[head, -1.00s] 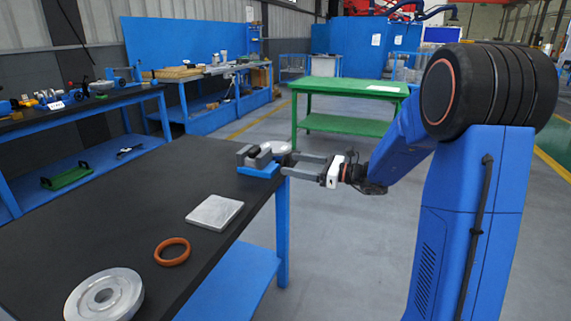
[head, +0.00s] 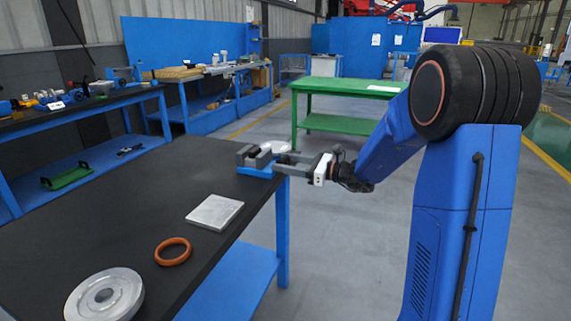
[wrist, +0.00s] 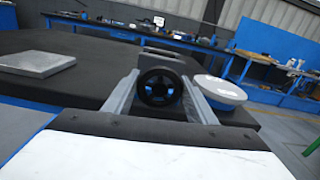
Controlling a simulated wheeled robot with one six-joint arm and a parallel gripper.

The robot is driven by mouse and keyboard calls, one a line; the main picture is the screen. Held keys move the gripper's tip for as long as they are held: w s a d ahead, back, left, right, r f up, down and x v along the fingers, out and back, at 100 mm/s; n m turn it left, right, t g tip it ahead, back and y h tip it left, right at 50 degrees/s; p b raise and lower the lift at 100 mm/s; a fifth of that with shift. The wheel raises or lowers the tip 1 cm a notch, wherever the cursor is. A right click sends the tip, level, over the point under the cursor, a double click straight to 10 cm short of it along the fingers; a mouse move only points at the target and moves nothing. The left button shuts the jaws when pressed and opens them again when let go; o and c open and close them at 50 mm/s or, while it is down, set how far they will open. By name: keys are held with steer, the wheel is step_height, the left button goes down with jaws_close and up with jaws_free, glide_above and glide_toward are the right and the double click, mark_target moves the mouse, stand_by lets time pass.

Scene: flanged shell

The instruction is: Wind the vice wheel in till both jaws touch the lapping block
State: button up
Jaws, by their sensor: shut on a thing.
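The vice (head: 246,154), with grey jaws and a blue base, sits at the far right corner of the dark bench. Its black wheel (wrist: 160,87) faces me in the wrist view, and a grey jaw shows behind it. My gripper (head: 283,159) reaches in from the right, off the bench edge. In the wrist view its grey fingers (wrist: 160,92) lie on the left and right of the wheel, shut on it. I cannot clearly pick out the lapping block between the jaws or tell whether both jaws touch it.
A pale round dish (wrist: 219,91) stands close to the right of the vice in the wrist view. A pale square plate (head: 214,212), an orange ring (head: 173,251) and a flanged metal disc (head: 104,295) lie nearer on the bench. The middle of the bench is clear.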

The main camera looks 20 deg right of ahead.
steer(key=shift+n, duration=0.7)
steer(key=o, duration=1.1)
steer(key=shift+c, duration=0.2)
steer(key=shift+d, duration=0.1)
steer(key=v, duration=1.7)
steer(key=shift+s, duration=0.15)
steer(key=shift+d, duration=0.1)
